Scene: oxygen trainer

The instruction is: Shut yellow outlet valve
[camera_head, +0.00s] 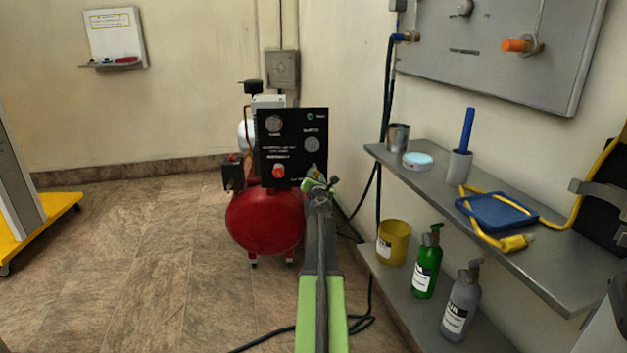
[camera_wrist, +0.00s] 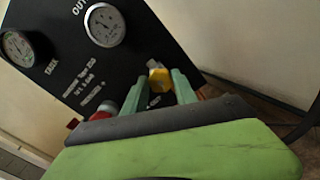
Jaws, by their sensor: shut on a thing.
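The yellow outlet valve (camera_wrist: 159,78) shows in the wrist view at the lower edge of a black gauge panel (camera_wrist: 75,60). My gripper (camera_wrist: 161,82) has one green finger on each side of it and is shut on it. In the head view my gripper (camera_head: 319,183) is at the lower right of the panel (camera_head: 290,143), in front of the red compressor (camera_head: 264,221). There the valve is mostly hidden by my gripper. The valve's handle angle is hard to tell.
A red knob (camera_head: 278,171) sits on the panel left of my gripper. On the right, a grey shelf (camera_head: 525,262) holds a blue tray and cups. A yellow cup (camera_head: 392,242) and bottles stand below it.

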